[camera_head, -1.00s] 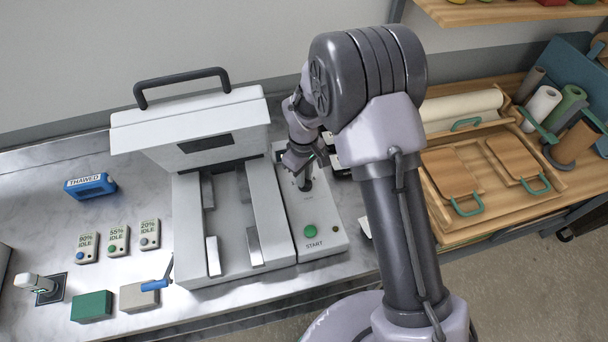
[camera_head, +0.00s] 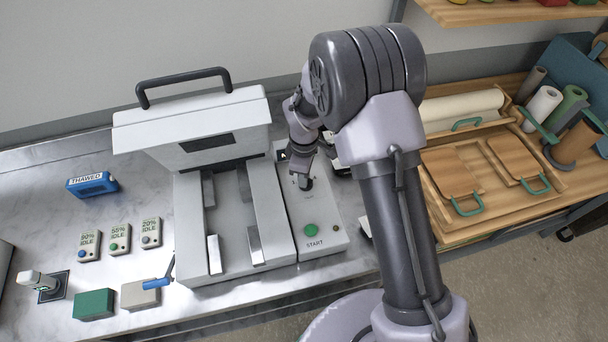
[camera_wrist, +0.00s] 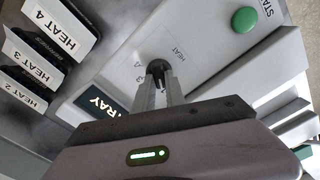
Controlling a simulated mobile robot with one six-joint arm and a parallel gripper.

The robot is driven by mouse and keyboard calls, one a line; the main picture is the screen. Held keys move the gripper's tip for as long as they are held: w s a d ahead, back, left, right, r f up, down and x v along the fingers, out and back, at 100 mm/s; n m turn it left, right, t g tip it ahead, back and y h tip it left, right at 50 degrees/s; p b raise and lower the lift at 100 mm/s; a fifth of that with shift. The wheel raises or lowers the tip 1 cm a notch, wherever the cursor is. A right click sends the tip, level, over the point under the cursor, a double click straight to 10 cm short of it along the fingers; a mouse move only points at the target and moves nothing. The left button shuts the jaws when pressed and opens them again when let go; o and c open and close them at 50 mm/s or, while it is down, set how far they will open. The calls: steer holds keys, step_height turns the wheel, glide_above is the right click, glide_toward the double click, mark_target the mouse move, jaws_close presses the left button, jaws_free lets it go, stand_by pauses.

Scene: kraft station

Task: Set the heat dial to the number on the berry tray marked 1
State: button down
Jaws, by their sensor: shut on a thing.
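The heat dial (camera_head: 306,184) is a dark knob on the white control panel (camera_head: 325,240) right of the press. It also shows in the wrist view (camera_wrist: 157,67), with HEAT printed beside it and small numbers around it, too small or covered to read surely. My gripper (camera_wrist: 161,82) is shut on the dial, its fingers on both sides of the knob. In the head view my gripper (camera_head: 304,178) is partly hidden by my wrist. I cannot make out the berry tray marked 1.
A green START button (camera_head: 310,230) sits on the same panel, close to the dial. A dark display (camera_wrist: 100,103) reads TRAY, partly covered by my gripper. The white press (camera_head: 190,125) with a black handle stands to the left. A wooden tray (camera_head: 480,205) lies to the right.

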steer(key=c, duration=1.4)
jaws_free()
steer(key=shift+r, duration=0.1)
step_height(320, 180, up, 17)
steer(key=shift+r+p, duration=0.15)
steer(key=shift+p, duration=1.1)
